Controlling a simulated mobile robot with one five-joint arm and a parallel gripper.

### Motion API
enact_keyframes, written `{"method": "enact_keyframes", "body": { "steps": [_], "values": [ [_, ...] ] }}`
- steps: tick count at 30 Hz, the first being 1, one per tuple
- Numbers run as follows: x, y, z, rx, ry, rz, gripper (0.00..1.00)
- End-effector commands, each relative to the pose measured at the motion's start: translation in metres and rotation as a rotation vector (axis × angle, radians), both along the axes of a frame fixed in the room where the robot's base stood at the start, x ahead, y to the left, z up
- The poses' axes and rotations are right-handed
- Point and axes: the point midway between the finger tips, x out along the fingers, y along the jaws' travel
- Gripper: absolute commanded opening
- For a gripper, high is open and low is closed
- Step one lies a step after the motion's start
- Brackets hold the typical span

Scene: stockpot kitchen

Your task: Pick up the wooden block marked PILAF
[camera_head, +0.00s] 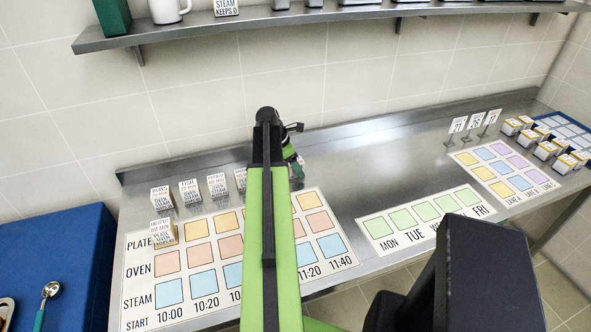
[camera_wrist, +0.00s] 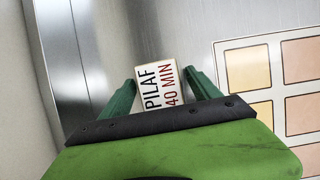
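The wooden block marked PILAF (camera_wrist: 160,86), with "40 MIN" in red under the name, shows in the wrist view on the metal counter. My gripper (camera_wrist: 161,80) has its two green fingers one on each side of the block, with narrow gaps visible near the tips. The fingers look open around it, and I see no clear grip. In the head view my gripper (camera_head: 299,166) is low over the counter behind the printed chart, partly hidden by my arm. I cannot make out the PILAF block there.
Other labelled blocks stand in a row to the left, including BUNS (camera_head: 161,198) and FISH (camera_head: 190,191). A HOTPOT block (camera_head: 163,231) stands on the chart (camera_head: 205,307). A wall shelf (camera_head: 185,33) runs above. A weekday strip (camera_head: 400,220) lies to the right.

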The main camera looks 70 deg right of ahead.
Motion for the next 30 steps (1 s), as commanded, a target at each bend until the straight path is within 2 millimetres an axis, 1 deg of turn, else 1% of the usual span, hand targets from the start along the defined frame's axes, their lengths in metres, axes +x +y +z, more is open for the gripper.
{"method": "enact_keyframes", "body": {
  "steps": [1, 2, 15, 23, 26, 30],
  "values": [
    [0.000, 0.000, 0.000, 0.000, 0.000, 0.000, 0.64],
    [0.000, 0.000, 0.000, 0.000, 0.000, 0.000, 0.60],
    [0.001, 0.000, 0.000, 0.000, 0.000, 0.001, 0.02],
    [0.001, 0.000, 0.002, 0.000, 0.000, 0.001, 0.01],
    [0.001, 0.000, 0.008, 0.000, 0.000, 0.001, 0.01],
    [0.001, 0.000, 0.026, 0.000, 0.000, 0.001, 0.01]
  ]
}}
